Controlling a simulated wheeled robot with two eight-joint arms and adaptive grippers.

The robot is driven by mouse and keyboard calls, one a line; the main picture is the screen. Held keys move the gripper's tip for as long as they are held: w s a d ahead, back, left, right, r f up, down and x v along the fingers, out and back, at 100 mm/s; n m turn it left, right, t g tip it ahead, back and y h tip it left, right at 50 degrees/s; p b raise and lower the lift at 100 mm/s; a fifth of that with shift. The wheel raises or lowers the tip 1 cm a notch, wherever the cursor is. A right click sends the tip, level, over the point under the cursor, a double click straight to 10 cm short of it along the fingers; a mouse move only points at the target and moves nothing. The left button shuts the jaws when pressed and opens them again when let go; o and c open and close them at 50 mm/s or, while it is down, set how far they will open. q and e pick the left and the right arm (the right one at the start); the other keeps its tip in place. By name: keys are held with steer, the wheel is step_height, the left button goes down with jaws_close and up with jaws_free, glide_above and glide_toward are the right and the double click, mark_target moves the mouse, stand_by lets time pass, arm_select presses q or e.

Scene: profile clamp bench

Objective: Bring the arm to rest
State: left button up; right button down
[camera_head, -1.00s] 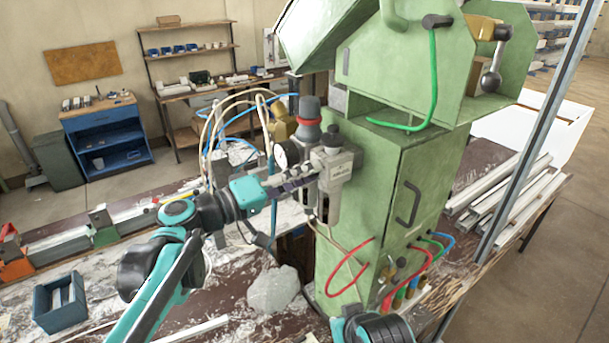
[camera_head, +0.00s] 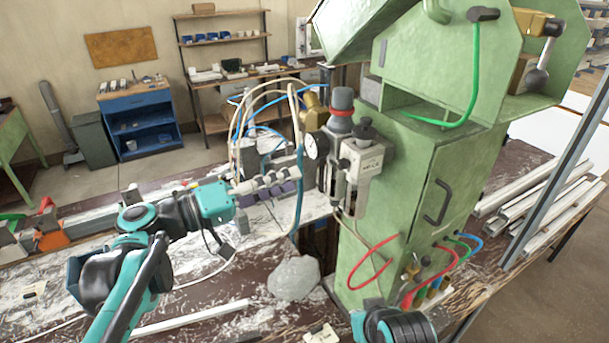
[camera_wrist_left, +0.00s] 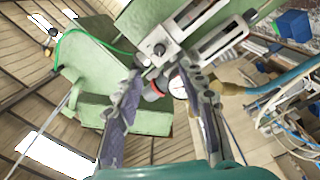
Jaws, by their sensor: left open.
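My left arm (camera_head: 130,255) comes in from the lower left. Its gripper (camera_head: 293,178) is open and empty, and it points right at the air regulator with a gauge (camera_head: 360,165) on the green machine cabinet (camera_head: 415,185). In the head view a gap shows between the fingertips and the regulator. In the left wrist view the two fingers (camera_wrist_left: 160,78) are spread apart, and the regulator (camera_wrist_left: 160,45) shows beyond and between them. My right gripper is out of view; only a dark, teal-trimmed part of mine shows at the bottom edge.
Hoses (camera_head: 290,120) loop just behind the left gripper. A grey stone-like lump (camera_head: 294,278) lies on the dusty bench below it. A metal post (camera_head: 565,165) and pale profiles (camera_head: 535,205) are on the right. A blue cabinet (camera_head: 138,120) stands at the back left.

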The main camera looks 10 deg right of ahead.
arm_select(q)
steer(key=shift+s+a, duration=0.15)
steer(key=shift+a, duration=0.2)
steer(key=s+a+f+y+b, duration=0.15)
steer(key=f+b, duration=0.35)
steer(key=f, duration=0.5)
steer(key=s+a+f+n+y+b, duration=0.1)
steer(key=s+f+y+b, duration=0.25)
steer(key=f, duration=0.65)
steer(key=s+a+f+y+b, duration=0.15)
steer(key=f+b, duration=0.35)
steer(key=f, duration=0.5)
steer(key=s+a+f+y+b, duration=0.2)
steer(key=a+f+b, duration=0.3)
steer(key=f, duration=0.3)
steer(key=s+a+f+y+b, duration=0.2)
steer(key=a+f+y+b, duration=0.3)
steer(key=f, duration=0.4)
steer(key=s+a+f+n+t+y+b, duration=0.1)
steer(key=s+a+f+y+b, duration=0.1)
steer(key=a+f+b, duration=0.3)
step_height(320, 180, down, 4)
steer(key=shift+s+a+f+y, duration=0.15)
steer(key=shift+a+f+y, duration=0.1)
steer(key=shift+a+y, duration=0.65)
